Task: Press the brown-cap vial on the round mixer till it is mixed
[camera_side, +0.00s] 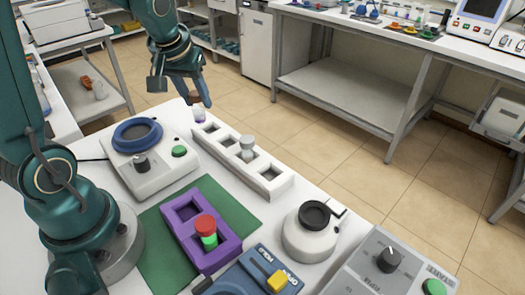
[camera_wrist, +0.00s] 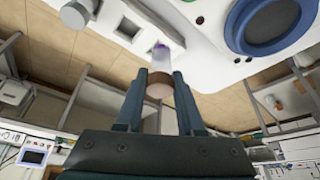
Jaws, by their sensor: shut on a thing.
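My gripper (camera_side: 197,97) is shut on the brown-cap vial (camera_side: 199,115), holding it by its cap. The vial is clear with some purple at its bottom. It is upright at the far left end of the white rack (camera_side: 270,180); I cannot tell if its base is still in a slot. In the wrist view the fingers (camera_wrist: 160,88) grip the brown cap and the vial (camera_wrist: 163,62) points away to the rack. The round mixer (camera_side: 305,242), white with a black cup on top, stands at the lower right, apart from my gripper, its cup empty.
A grey-white-capped vial (camera_side: 247,150) stands in the rack. A device with a blue ring (camera_side: 137,135) is at left. A purple holder (camera_side: 182,232) with a red-topped green vial (camera_side: 206,230) sits on a green mat (camera_side: 152,252). A blue device (camera_side: 255,275) and grey knobbed box (camera_side: 385,265) are in front.

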